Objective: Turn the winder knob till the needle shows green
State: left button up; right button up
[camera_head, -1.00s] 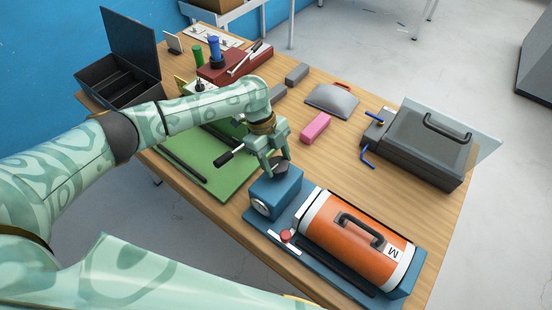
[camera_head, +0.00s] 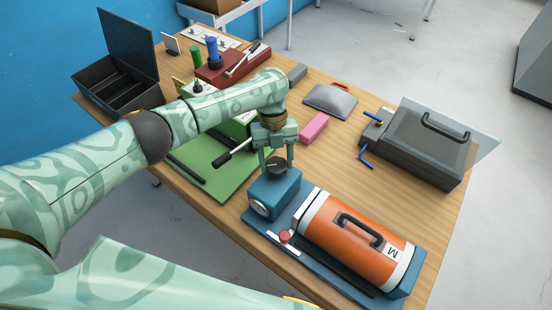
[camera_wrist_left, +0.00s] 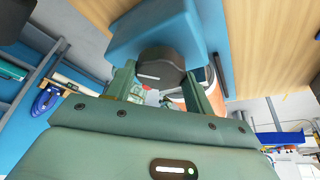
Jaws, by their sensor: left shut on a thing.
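The winder is a blue block (camera_head: 285,192) with a round white gauge (camera_head: 260,208) on its front face, at the near middle of the table. The gauge's needle and colours are too small to read. A black knob (camera_head: 276,165) sits on top of the block. My left gripper (camera_head: 276,160) stands over it with its fingers pointing down, shut on the knob. In the left wrist view the dark knob (camera_wrist_left: 160,70), with a white mark on its face, sits between the two fingertips. My right gripper does not show.
An orange cylinder (camera_head: 335,225) with a black handle lies beside the block on a blue base with a red button (camera_head: 285,236). A green board (camera_head: 215,165), a pink block (camera_head: 314,127) and a grey case (camera_head: 425,145) lie around.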

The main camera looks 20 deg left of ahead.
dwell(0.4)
pick_arm(q)
jog(key=o, duration=1)
jog(key=p+v, duration=0.2)
jog(key=v, duration=1.4)
jog(key=shift+r+p, duration=0.25)
jog(key=shift+p, duration=0.05)
